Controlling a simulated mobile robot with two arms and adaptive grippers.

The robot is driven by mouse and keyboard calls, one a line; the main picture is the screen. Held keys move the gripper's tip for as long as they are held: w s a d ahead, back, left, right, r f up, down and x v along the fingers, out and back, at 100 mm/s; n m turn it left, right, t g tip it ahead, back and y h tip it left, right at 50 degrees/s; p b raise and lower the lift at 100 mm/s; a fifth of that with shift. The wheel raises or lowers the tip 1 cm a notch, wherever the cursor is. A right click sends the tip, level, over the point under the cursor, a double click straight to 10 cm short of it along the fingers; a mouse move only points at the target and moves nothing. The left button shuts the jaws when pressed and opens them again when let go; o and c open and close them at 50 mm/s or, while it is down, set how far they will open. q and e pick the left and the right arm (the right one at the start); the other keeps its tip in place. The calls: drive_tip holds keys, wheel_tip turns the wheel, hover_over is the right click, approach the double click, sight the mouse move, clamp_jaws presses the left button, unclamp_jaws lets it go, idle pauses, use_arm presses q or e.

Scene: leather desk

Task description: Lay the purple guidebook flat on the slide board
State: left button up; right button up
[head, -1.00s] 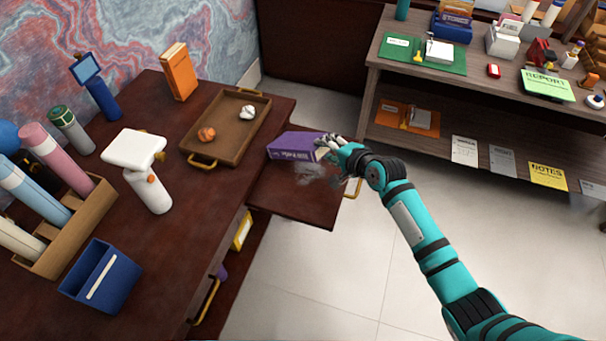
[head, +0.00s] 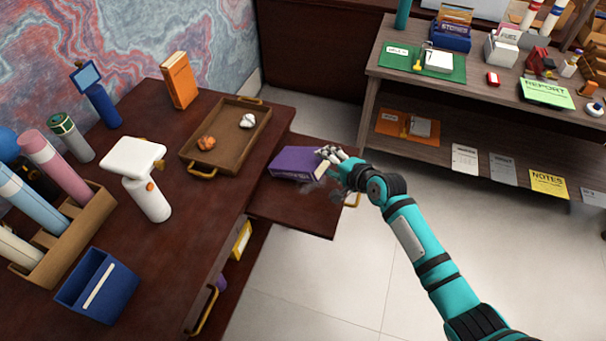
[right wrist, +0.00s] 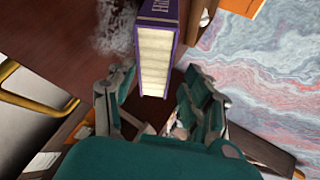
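The purple guidebook (head: 296,161) lies flat, or nearly so, on the dark slide board (head: 300,219), which sticks out from the desk's right side. In the right wrist view the guidebook's cream page edge (right wrist: 155,55) faces my gripper. My right gripper (head: 334,158) is at the book's right end, low over the board. In the right wrist view its fingers (right wrist: 160,95) are spread on both sides of the book, with a gap visible on the right. My left gripper is not in view.
A brown tray (head: 187,154) with two crumpled balls stands on the desk beside the board. A brass handle (head: 352,200) is at the board's outer edge. An orange book (head: 179,80) stands behind. Open floor lies right of the board; a shelf (head: 380,65) stands beyond.

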use_arm(q)
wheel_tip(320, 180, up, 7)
drive_tip(key=p, duration=0.5)
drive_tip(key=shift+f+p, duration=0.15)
drive_tip(key=shift+p, duration=0.25)
use_arm(e)
drive_tip(key=v, duration=0.7)
drive_tip(key=shift+r, duration=0.15)
drive_tip(key=shift+s, duration=0.15)
